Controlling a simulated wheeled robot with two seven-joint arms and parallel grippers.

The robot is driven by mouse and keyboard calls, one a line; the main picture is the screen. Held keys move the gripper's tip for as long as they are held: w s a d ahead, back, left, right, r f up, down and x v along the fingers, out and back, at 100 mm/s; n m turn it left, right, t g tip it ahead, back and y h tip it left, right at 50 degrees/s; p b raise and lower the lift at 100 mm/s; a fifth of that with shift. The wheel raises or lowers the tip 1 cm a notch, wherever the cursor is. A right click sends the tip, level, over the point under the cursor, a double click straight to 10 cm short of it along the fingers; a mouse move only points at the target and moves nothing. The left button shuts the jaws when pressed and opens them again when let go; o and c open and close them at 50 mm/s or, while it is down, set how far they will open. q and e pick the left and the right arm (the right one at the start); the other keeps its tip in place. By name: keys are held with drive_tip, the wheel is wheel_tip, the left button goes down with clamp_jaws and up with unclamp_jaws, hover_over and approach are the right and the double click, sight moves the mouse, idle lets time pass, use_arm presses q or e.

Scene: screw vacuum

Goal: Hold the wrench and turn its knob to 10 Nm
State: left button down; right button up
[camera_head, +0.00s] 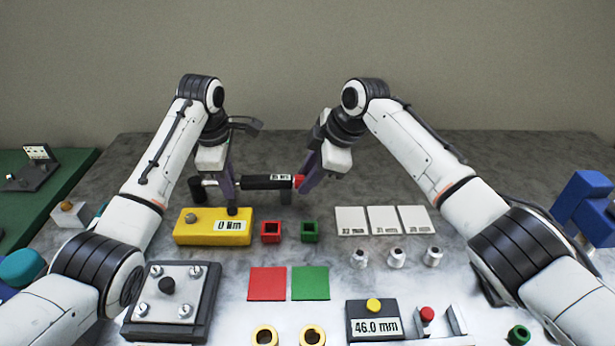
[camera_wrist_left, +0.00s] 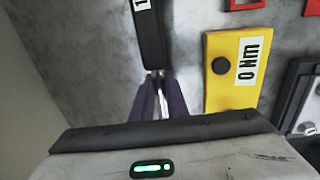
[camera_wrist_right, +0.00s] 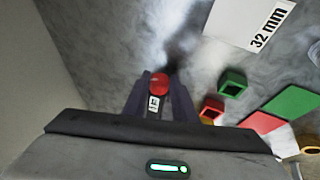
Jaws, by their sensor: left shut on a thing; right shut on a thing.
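The wrench has a black handle (camera_head: 264,182) and lies level across the back of the table, with a silver shaft towards the left. The handle also shows in the left wrist view (camera_wrist_left: 150,38). A red knob (camera_head: 299,181) is at its right end, beside a small white label too small to read. My left gripper (camera_head: 231,196) is shut on the shaft, left of the handle. My right gripper (camera_head: 304,184) is shut on the red knob, which shows between its fingers in the right wrist view (camera_wrist_right: 158,84). The yellow meter (camera_head: 205,238) reads 0 Nm.
Red (camera_head: 271,240) and green (camera_head: 310,238) square sockets stand in front of the wrench. White cards (camera_head: 384,220) and several silver cylinders (camera_head: 396,258) are to the right. A plate with bolts (camera_head: 152,277) is at the front left, and a gauge (camera_head: 372,307) reads 46.0 mm.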

idle(0.5)
drive_tip(key=o, duration=1.1)
drive_tip(key=shift+c, duration=0.2)
drive_tip(key=shift+r, duration=0.1)
drive_tip(key=v, duration=1.2)
drive_tip(key=shift+w, duration=0.1)
